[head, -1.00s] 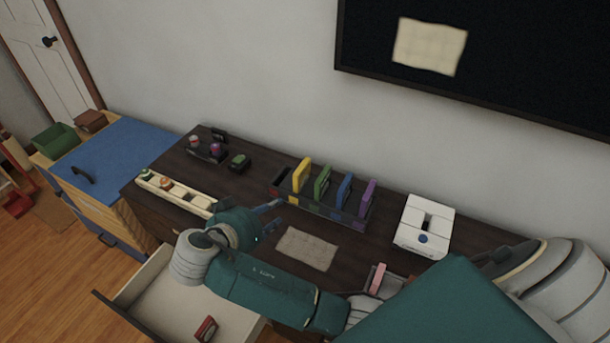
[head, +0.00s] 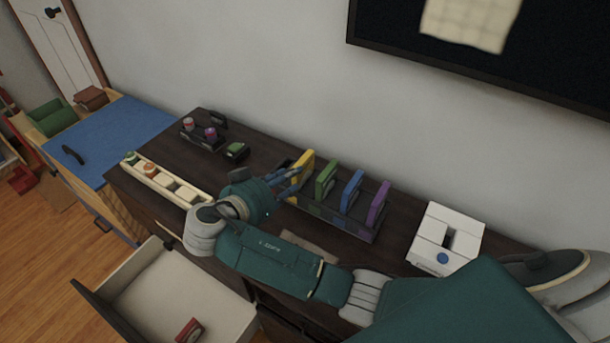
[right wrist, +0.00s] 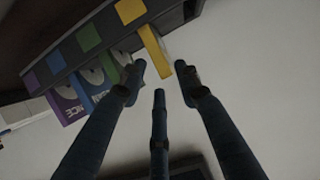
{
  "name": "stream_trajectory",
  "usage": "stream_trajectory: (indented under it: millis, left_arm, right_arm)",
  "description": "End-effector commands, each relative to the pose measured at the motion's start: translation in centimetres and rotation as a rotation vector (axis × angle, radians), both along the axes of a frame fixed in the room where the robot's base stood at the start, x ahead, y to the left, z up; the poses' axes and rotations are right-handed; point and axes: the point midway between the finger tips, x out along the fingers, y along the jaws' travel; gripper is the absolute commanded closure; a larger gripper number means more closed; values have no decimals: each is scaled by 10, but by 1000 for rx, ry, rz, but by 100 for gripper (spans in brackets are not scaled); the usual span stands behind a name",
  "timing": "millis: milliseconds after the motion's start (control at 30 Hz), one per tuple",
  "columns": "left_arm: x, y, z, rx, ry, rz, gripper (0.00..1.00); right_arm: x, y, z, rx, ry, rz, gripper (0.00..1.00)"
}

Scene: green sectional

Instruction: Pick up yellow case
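The yellow case (head: 305,165) stands upright at the left end of a dark rack (head: 345,228) on the dark dresser, in a row with other coloured cases. My right gripper (head: 288,180) is close to the yellow case, at its left side. In the right wrist view the yellow case (right wrist: 155,50) rises just beyond the spread fingers (right wrist: 160,85), which are open and empty. The fingers look apart from the case, though the exact gap is hard to tell. My left gripper is not seen.
Green (head: 326,180), blue (head: 351,190) and purple (head: 377,205) cases stand in the same rack. A white box (head: 445,240) is to the right. A cream tray (head: 165,182) lies to the left. An open drawer (head: 170,290) juts out below.

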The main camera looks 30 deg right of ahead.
Motion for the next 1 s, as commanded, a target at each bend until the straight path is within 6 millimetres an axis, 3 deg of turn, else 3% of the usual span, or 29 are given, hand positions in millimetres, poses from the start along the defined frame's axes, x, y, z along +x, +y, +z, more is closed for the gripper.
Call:
stream_trajectory:
  millis: [100, 367, 633, 967, 1000]
  left_arm:
    - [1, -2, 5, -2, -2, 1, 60]
    - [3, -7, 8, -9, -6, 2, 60]
    - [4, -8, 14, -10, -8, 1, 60]
    - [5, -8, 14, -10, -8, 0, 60]
    - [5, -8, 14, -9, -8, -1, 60]
  right_arm:
    - [9, -17, -5, -4, 0, -2, 68]
    - [19, -34, -14, -3, 1, -1, 68]
    - [37, -65, -29, -2, 1, 0, 68]
    - [41, -70, -33, 1, 1, 1, 68]
    - [41, -70, -33, 1, 1, 1, 76]
